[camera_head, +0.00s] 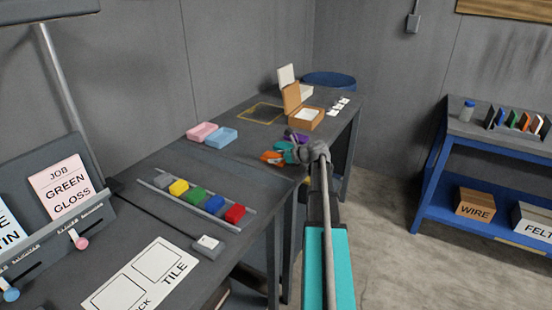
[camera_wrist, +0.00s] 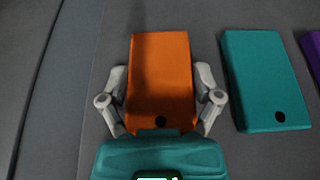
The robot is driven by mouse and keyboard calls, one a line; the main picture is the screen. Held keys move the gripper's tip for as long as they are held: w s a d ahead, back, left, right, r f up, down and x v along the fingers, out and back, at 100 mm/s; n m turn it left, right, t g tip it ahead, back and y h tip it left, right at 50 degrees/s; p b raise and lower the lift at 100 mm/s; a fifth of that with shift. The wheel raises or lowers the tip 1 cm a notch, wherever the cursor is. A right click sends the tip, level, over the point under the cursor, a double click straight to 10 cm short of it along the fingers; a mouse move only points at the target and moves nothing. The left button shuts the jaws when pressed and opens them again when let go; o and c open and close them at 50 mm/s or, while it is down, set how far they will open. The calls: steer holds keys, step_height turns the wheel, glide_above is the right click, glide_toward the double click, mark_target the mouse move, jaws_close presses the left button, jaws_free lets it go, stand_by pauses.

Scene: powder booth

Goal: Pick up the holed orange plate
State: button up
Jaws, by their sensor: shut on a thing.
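The holed orange plate (camera_wrist: 160,75) is a flat rectangle with a dark hole near its near end, in the middle of the wrist view. My gripper (camera_wrist: 160,98) is shut on it, with one grey finger along each long side. In the head view the orange plate (camera_head: 271,158) shows at the end of my arm, partly hidden by my gripper (camera_head: 283,156). I cannot tell whether the plate touches the table. A teal holed plate (camera_wrist: 265,80) lies just to its right, apart from it. A purple plate (camera_wrist: 314,50) is cut off at the right edge.
Pink (camera_head: 202,132) and blue (camera_head: 222,137) boxes stand on the table left of my gripper. A rail of coloured blocks (camera_head: 204,199) lies nearer. An open brown box (camera_head: 304,117) stands behind the plates. A blue shelf (camera_head: 486,183) stands at the right, across open floor.

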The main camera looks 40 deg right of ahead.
mark_target(276, 157)
steer(key=shift+r, duration=0.15)
step_height(276, 157, up, 3)
steer(key=p, duration=0.3)
steer(key=s+d+r+p, duration=0.2)
steer(key=s+r+p, duration=0.7)
steer(key=s, duration=0.5)
steer(key=shift+r+p, duration=0.35)
steer(key=shift+p, duration=0.15)
step_height(276, 157, up, 15)
steer(key=p, duration=1.5)
